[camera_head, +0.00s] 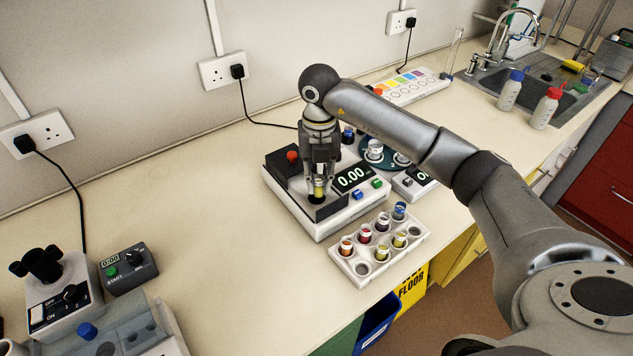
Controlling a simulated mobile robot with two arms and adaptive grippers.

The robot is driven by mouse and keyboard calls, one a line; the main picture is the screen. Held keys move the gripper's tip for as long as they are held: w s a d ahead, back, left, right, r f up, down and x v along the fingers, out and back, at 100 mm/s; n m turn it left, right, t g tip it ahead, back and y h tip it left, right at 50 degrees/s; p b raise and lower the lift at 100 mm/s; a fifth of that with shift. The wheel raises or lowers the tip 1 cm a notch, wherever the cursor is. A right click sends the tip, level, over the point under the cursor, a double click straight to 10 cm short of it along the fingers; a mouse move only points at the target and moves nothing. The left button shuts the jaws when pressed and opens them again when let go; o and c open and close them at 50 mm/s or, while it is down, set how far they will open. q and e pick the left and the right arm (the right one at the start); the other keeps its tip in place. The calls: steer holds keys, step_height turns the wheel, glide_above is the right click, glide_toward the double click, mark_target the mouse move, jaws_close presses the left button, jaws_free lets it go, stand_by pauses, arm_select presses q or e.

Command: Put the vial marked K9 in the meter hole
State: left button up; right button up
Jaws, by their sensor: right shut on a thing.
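My right gripper (320,180) points straight down over the meter (330,225), a white and dark box whose display reads 0.00. A white rack (352,265) in front of the meter holds several vials with red, orange, yellow and blue colours, and has some empty holes. My left gripper is not in view.
A vortex-like device (70,290) and a timer (128,269) are at the left. The bench between them and the meter is clear. Bottles (510,90) stand by the sink.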

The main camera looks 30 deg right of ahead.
mark_target(317, 189)
steer(key=shift+w+f, duration=0.4)
steer(key=shift+f, duration=0.1)
step_height(317, 189, down, 3)
steer(key=shift+w+r+p, duration=0.1)
steer(key=shift+p, duration=1.05)
steer(key=shift+f, duration=0.25)
steer(key=shift+f+b, duration=0.4)
steer(key=o, duration=0.9)
steer(key=shift+c, duration=0.2)
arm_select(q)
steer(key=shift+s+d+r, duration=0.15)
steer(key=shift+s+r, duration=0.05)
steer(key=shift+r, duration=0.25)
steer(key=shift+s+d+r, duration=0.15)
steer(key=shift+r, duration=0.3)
arm_select(e)
steer(key=shift+r, duration=0.1)
